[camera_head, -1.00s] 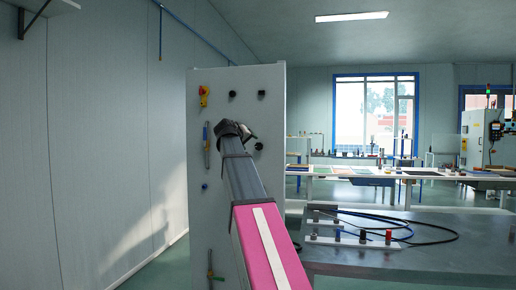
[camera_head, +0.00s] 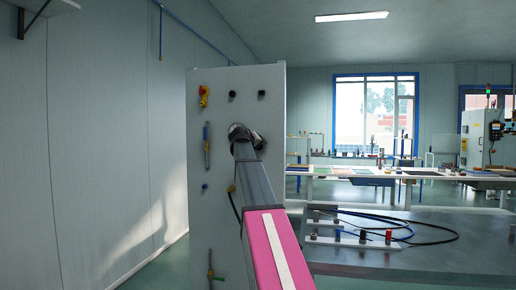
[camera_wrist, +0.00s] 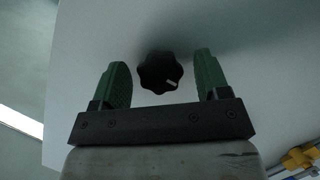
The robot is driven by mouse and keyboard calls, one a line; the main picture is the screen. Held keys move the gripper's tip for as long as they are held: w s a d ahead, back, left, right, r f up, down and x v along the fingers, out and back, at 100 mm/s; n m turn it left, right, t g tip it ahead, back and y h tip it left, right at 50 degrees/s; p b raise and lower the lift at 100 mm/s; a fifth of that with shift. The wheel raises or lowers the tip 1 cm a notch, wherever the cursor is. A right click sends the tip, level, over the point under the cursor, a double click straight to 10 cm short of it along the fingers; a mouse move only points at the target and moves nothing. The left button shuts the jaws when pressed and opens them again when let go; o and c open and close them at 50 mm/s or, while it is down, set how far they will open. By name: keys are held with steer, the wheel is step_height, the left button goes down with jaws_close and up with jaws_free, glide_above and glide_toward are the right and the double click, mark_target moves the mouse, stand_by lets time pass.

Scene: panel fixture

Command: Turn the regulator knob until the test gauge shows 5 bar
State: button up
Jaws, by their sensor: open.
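A black lobed knob (camera_wrist: 160,72) with a white mark shows on the pale panel face (camera_wrist: 150,25) in the wrist view. The mark points to the right and slightly down. My gripper (camera_wrist: 162,62) is open, with one green finger on each side of the knob and a visible gap on both sides.
The panel also carries a red and yellow switch (camera_head: 204,95), two black fittings near its top and a lever-like part (camera_head: 207,145) at the left. A grey bench (camera_head: 410,250) with a black cable and small fittings stands at the right. A wall is left.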

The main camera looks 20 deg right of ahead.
steer(key=c, duration=0.9)
steer(key=shift+a+f+n+h, duration=0.1)
steer(key=shift+n+h, duration=0.9)
steer(key=shift+n, duration=0.95)
steer(key=shift+f+n+h, duration=0.1)
steer(key=shift+n+h, duration=0.9)
steer(key=shift+n, duration=0.95)
steer(key=shift+t, duration=0.3)
steer(key=o, duration=0.9)
